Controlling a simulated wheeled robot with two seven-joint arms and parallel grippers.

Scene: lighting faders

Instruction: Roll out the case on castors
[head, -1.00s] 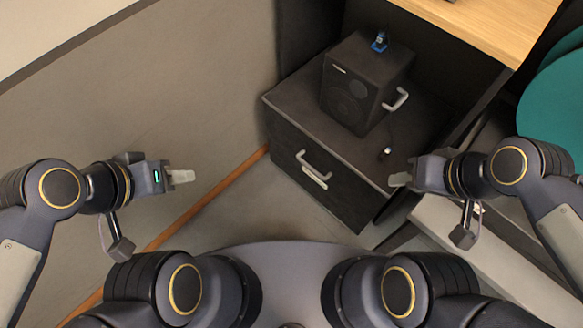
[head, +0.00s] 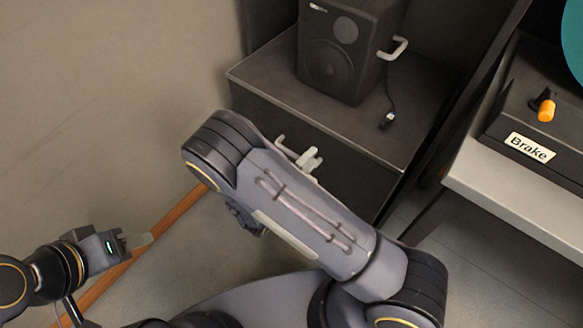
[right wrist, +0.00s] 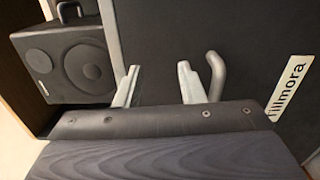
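The right wrist view shows the handle (right wrist: 218,74) and a "Tillmora" label (right wrist: 288,90) on the dark front. My right gripper (right wrist: 159,85) is open in front of that face, its two pale fingers apart. The handle is just beside the right-hand finger in that view, not between the fingers. My left gripper (head: 140,241) is away from the case at lower left; its finger opening cannot be made out.
The speaker (head: 345,50) on the case has a side handle and a short cable with a plug (head: 387,121). At right a dark unit has an orange knob (head: 546,108) and a "Brake" label (head: 530,147). A wall stands at left; the floor before the case is partly clear.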

